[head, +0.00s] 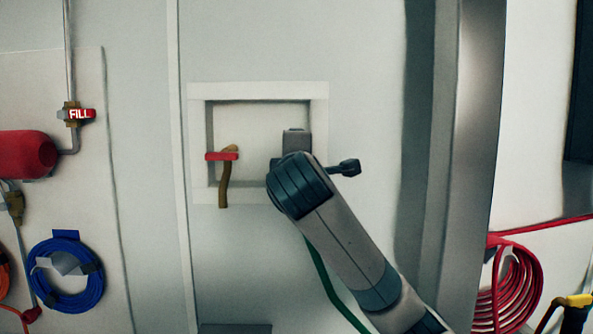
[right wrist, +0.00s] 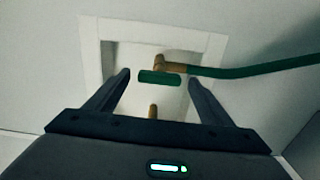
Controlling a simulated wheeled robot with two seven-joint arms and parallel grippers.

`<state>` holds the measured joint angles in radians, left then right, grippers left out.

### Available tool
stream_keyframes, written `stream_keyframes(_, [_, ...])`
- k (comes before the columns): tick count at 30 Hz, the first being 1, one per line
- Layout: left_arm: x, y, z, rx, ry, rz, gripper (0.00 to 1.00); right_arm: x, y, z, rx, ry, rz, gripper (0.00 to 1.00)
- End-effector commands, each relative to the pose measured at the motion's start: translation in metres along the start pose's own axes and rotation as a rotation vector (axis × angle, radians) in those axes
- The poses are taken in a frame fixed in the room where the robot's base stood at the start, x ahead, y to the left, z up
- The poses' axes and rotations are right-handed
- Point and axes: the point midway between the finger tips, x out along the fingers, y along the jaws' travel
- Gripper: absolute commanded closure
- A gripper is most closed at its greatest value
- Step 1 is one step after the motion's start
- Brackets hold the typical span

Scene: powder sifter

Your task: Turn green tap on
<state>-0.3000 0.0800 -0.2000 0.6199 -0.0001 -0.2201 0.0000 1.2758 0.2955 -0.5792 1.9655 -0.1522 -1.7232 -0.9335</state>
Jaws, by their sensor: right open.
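The green tap's handle (right wrist: 159,77) is a short green bar lying crosswise in the right wrist view, with a brass fitting (right wrist: 159,62) just behind it. A green hose (right wrist: 240,71) runs from the brass fitting to the right. My right gripper (right wrist: 158,82) is open, one finger on each side of the handle, with gaps visible at both sides. In the head view my right gripper and arm hide the green tap; only the green hose (head: 323,276) shows below. My left gripper is in neither view.
A white-framed wall recess (head: 257,89) surrounds the taps. A red-handled tap (head: 222,156) with a brass spout is to the left of my right gripper. A blue hose coil (head: 70,299) hangs at left, a red hose coil (head: 528,282) at right.

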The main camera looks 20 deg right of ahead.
Motion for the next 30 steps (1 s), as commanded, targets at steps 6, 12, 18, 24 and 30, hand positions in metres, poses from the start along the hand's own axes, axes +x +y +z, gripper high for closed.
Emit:
stream_keyframes(6, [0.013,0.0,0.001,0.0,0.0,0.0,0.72,-0.027,-0.002,0.0,0.0,0.002,0.003,0.25])
stream_keyframes(12, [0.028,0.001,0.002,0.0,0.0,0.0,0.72,-0.065,-0.003,-0.001,0.002,0.004,0.005,0.25])
stream_keyframes(18, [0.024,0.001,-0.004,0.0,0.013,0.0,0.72,-0.089,0.002,-0.006,-0.001,0.015,0.005,0.25])
stream_keyframes(24, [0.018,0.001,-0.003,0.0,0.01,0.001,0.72,-0.101,0.004,-0.007,0.001,0.016,0.01,0.25])
stream_keyframes(30, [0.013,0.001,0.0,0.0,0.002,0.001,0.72,-0.11,0.0,-0.001,0.005,0.004,-0.004,0.25])
